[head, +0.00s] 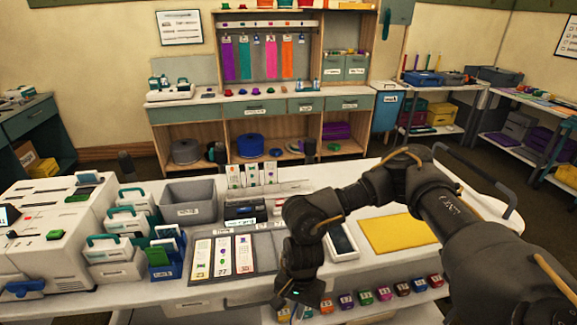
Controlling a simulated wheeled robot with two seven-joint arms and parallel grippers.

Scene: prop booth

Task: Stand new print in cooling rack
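Several printed cards (252,175) stand upright in a row at the back of the white counter, perhaps in the cooling rack; their holder is hard to make out. Three long prints with coloured pictures (222,257) lie side by side on a grey tray (265,251) at the front. I cannot tell which print is the new one. A dark printer-like device (245,209) sits between the tray and the cards. My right gripper (298,308) points down at the counter's front edge, right of the tray; its fingers are too dark to read. My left gripper is out of view.
A grey bin (188,202), a blue holder with green-topped items (166,257) and white machines (55,240) crowd the left. A tablet (342,240) and a yellow mat (398,234) lie right of my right forearm. Small coloured boxes (366,298) line the shelf below.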

